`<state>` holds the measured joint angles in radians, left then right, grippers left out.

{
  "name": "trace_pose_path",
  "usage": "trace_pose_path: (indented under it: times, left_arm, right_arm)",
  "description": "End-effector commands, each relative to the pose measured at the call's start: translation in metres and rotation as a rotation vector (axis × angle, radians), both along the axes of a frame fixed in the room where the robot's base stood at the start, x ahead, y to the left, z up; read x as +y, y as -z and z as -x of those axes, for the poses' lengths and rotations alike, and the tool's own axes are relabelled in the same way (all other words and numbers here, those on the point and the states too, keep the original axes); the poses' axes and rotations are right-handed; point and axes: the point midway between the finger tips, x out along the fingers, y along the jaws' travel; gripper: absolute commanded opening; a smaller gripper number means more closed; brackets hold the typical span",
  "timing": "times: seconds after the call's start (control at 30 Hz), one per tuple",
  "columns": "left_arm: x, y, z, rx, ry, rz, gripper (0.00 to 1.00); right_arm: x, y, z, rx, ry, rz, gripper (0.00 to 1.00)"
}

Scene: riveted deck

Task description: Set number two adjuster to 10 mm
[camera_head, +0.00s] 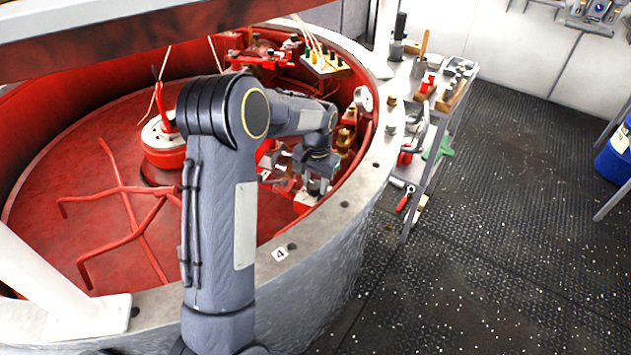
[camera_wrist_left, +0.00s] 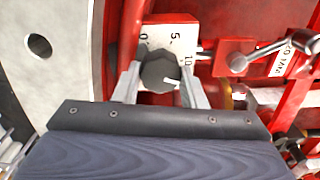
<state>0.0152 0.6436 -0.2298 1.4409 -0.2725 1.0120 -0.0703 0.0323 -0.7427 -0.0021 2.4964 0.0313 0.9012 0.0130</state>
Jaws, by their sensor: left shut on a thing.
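I see no number that identifies the adjuster. My left gripper (camera_wrist_left: 158,80) is shut on the knob, one finger on each side. In the head view my left arm reaches over the tank rim, and the left gripper (camera_head: 315,186) is small and partly hidden among the fittings. My right gripper is not in view.
The round tank's grey rim (camera_head: 345,205) carries a tag marked 4 (camera_head: 279,254). Beside the scale plate is a red block with a lever (camera_wrist_left: 238,62). A red-and-white drum (camera_head: 165,140) stands inside the tank.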

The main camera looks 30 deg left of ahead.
Motion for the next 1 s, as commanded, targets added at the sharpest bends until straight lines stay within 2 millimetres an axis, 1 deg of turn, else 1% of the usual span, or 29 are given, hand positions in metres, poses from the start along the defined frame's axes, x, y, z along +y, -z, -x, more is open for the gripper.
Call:
trace_pose_path:
  times: [0.2,0.5,0.7,1.0]
  left_arm:
    - [0.001,-0.0014,-0.001,-0.003,-0.17,-0.002,0.15]
    - [0.0017,-0.0009,-0.0009,-0.003,-0.321,-0.001,0.15]
    - [0.0018,-0.0009,-0.0009,-0.003,-0.363,-0.001,0.15]
    - [0.0017,-0.0009,-0.001,-0.003,-0.373,-0.001,0.15]
  right_arm:
    - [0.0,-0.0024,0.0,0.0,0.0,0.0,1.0]
    - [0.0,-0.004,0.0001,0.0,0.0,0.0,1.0]
    - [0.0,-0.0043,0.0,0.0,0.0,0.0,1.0]
    - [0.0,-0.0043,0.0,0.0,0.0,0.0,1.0]
